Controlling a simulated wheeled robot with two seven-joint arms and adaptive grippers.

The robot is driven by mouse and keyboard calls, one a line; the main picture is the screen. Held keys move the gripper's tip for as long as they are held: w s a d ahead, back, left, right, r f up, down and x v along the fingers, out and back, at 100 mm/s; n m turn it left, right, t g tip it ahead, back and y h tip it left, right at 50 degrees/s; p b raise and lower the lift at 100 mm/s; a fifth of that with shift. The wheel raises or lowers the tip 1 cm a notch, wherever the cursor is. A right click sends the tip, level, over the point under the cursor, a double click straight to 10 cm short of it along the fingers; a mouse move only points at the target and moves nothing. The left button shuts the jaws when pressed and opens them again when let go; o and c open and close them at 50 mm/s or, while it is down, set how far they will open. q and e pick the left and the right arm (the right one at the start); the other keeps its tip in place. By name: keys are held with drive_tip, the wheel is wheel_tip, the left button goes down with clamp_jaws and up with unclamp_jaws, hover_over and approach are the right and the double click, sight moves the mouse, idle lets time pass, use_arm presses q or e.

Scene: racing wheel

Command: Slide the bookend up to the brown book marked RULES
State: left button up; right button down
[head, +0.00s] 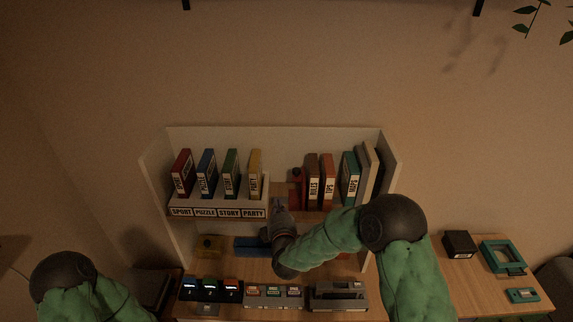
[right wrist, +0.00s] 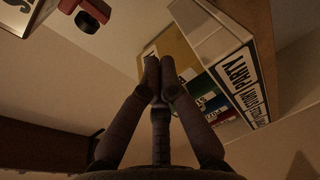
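The brown book marked RULES (head: 312,182) stands upright on the upper shelf, just left of the TIPS book (head: 328,181). The red bookend (head: 295,189), with a dark knob, is just left of RULES; whether they touch is unclear. Part of the bookend shows at the top of the right wrist view (right wrist: 95,10). My right gripper (head: 277,203) is in front of the shelf, left of the bookend, apart from it. In the right wrist view its fingers (right wrist: 159,62) are together with nothing visible between them. My left gripper is out of view.
A labelled holder (head: 218,212) with SPORT, PUZZLE, STORY and PARTY books fills the shelf's left, close to my right gripper. Its PARTY label (right wrist: 242,82) is near in the wrist view. MAPS (head: 350,178) and grey books stand right. Several small items line the desk below.

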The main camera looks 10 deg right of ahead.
drive_tip(key=w+d+r+n+t+p, duration=0.1)
drive_tip(key=w+d+r+p, duration=0.2)
drive_tip(key=w, duration=0.5)
drive_tip(key=shift+w+d+r+h, duration=0.35)
drive_tip(key=shift+d+r+h, duration=0.05)
drive_tip(key=shift+d+r, duration=0.45)
drive_tip(key=shift+d, duration=0.15)
